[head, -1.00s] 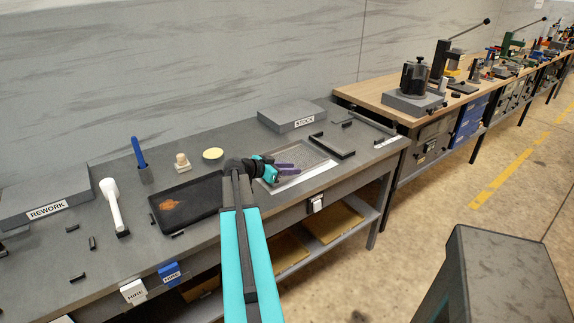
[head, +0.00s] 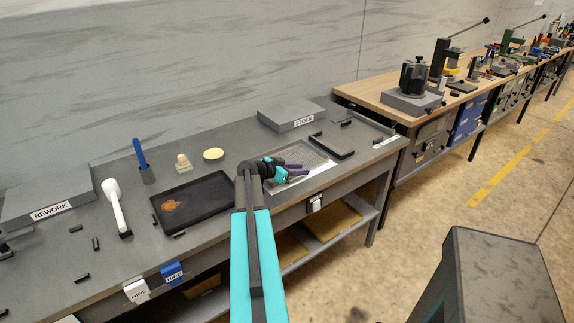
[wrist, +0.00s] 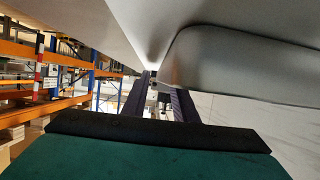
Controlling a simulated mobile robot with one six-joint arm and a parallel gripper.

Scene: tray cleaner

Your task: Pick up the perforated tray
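The perforated tray (head: 318,160) is a flat, pale grey tray with a finely dotted surface. It lies on the grey bench in the head view, right of the dark tray. My gripper (head: 298,171) is at the tray's front left part, and my arm and gripper hide some of it. In the wrist view my two purple fingers (wrist: 162,92) stand apart with a gap between them. A large smooth grey surface (wrist: 235,65) fills the upper right there, very close. I cannot tell whether the fingers touch the tray.
A dark tray (head: 198,200) with a rusty stain lies to the left. A white-handled brush (head: 115,208), a blue tool (head: 142,160) and a yellow disc (head: 213,154) stand near it. The STOCK block (head: 291,116) is behind; a black angle bracket (head: 333,146) lies right.

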